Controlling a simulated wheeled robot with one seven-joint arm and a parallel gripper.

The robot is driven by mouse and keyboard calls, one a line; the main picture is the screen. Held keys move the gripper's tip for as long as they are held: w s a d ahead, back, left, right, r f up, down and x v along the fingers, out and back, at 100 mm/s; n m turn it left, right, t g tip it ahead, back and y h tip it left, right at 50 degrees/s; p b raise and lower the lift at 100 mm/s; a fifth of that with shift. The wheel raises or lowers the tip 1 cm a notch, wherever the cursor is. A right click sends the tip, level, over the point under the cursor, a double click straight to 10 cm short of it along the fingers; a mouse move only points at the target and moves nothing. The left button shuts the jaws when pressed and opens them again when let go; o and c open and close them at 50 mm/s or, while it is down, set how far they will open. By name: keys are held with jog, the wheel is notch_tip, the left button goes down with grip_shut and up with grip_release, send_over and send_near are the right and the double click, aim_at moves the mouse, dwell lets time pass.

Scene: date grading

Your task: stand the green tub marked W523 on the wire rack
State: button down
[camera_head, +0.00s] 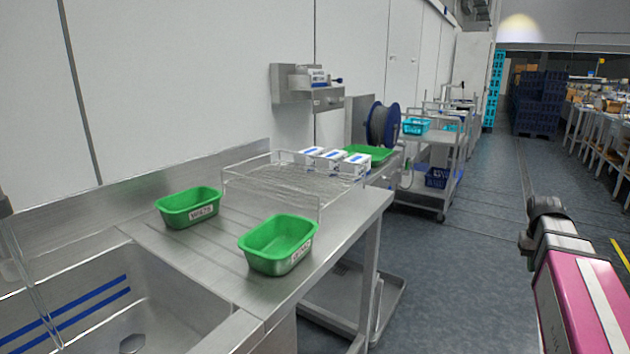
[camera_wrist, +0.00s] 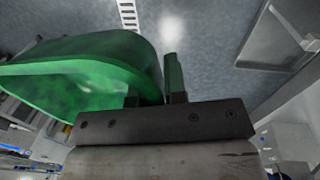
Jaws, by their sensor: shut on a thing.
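My gripper (camera_wrist: 156,92) shows in the wrist view, shut on the wall of a green tub (camera_wrist: 80,70). The held tub's marking is not visible, and the head view does not show this tub or my gripper. In the head view two more green tubs, the left one (camera_head: 188,207) and the nearer one (camera_head: 277,244), stand upright and apart on the steel drainboard. Both carry white labels too small to read surely. The wire rack (camera_head: 285,185), with low wire rails, stands behind them on the same counter and its mesh looks empty.
A sink (camera_head: 140,305) lies at the front left. White-and-blue boxes (camera_head: 325,158) and a green tray (camera_head: 369,154) sit beyond the rack. A steel cart (camera_head: 436,155) stands farther back. The floor (camera_head: 460,270) right of the counter is clear.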

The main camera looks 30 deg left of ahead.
jog(key=d+r, duration=0.1)
jog(key=s+d, duration=0.1)
jog(key=shift+d+r+m, duration=0.3)
jog(key=shift+d+r, duration=0.1)
jog(key=shift+w+r, duration=0.1)
jog(key=shift+r, duration=0.25)
jog(key=w+a+r+m, duration=0.2)
jog(key=a+r+m, duration=0.15)
jog(key=a, duration=0.85)
jog(key=w+a+r+m+g, duration=0.1)
jog(key=w+a+r+m, duration=0.2)
jog(key=a, duration=1)
jog(key=w+a+r+m, duration=0.1)
jog(key=a+r+m, duration=0.35)
jog(key=a, duration=0.75)
jog(key=s+a+r+m+y, duration=0.1)
jog(key=s+a+r+m, duration=0.3)
jog(key=a, duration=0.8)
jog(key=s+a+r+m+g, duration=0.1)
jog(key=s+a+r, duration=0.55)
jog(key=a, duration=0.65)
jog(key=s+a+r+m+y, duration=0.1)
jog(key=s+a+r+m, duration=0.35)
jog(key=a, duration=0.75)
jog(key=n, duration=0.1)
send_over(319, 176)
notch_tip(319, 176, down, 6)
jog(key=shift+f, duration=0.15)
jog(key=shift+w+f, duration=0.15)
jog(key=shift+f, duration=1.9)
